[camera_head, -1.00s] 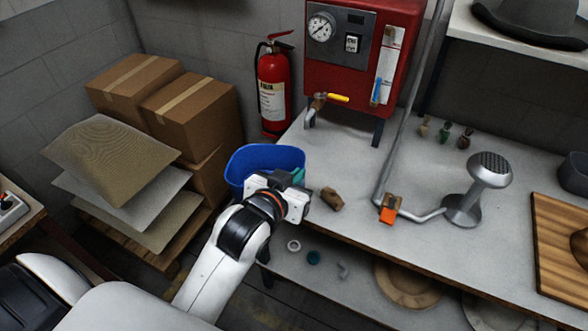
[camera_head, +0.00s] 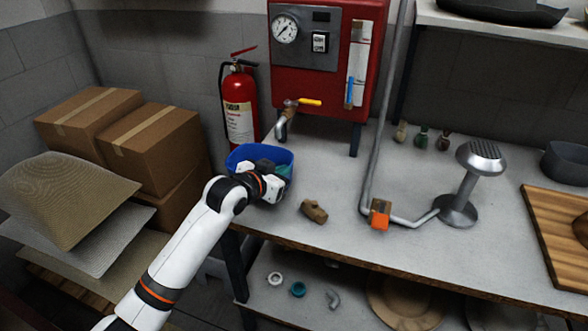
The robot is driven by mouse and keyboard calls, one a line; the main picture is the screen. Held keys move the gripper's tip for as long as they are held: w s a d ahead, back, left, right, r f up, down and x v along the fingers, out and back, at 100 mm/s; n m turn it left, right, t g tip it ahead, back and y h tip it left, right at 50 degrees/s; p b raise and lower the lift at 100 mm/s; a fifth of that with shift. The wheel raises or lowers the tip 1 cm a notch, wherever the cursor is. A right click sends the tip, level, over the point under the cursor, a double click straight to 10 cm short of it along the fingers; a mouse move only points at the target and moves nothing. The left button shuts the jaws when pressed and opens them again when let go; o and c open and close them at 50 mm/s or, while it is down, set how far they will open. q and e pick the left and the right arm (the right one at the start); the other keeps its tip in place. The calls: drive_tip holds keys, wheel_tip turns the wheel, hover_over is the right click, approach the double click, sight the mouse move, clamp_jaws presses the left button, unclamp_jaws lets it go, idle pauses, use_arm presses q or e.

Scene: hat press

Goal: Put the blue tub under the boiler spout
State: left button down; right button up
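The blue tub (camera_head: 245,154) is at the left end of the grey workbench, with its near side hidden behind my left gripper (camera_head: 274,178). The gripper is at the tub's near right rim; its fingers are mostly hidden, so I cannot tell whether they close on the rim. Something teal shows inside the tub. The red boiler (camera_head: 326,87) stands at the back of the bench. Its spout (camera_head: 284,124), with a yellow lever (camera_head: 309,102), points down just behind and right of the tub. My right gripper is not in view.
A wooden piece (camera_head: 313,211) lies on the bench right of the tub. A pipe with an orange valve (camera_head: 380,216) and a metal stand (camera_head: 459,205) are farther right. A fire extinguisher (camera_head: 240,108) and cardboard boxes (camera_head: 155,148) are at the left.

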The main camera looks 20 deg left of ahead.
use_arm(q)
drive_tip(key=shift+s+f+x, duration=0.1)
drive_tip(key=shift+f+x, duration=0.1)
drive_tip(key=shift+x, duration=1)
drive_tip(key=shift+s+f+x, duration=0.1)
drive_tip(key=shift+f+x, duration=0.1)
drive_tip(key=shift+x, duration=0.95)
drive_tip(key=shift+f+x, duration=0.2)
drive_tip(key=shift+x, duration=1)
drive_tip(key=c, duration=1.6)
unclamp_jaws()
drive_tip(key=shift+c, duration=0.2)
drive_tip(key=v, duration=1.2)
drive_tip(key=shift+p, duration=0.3)
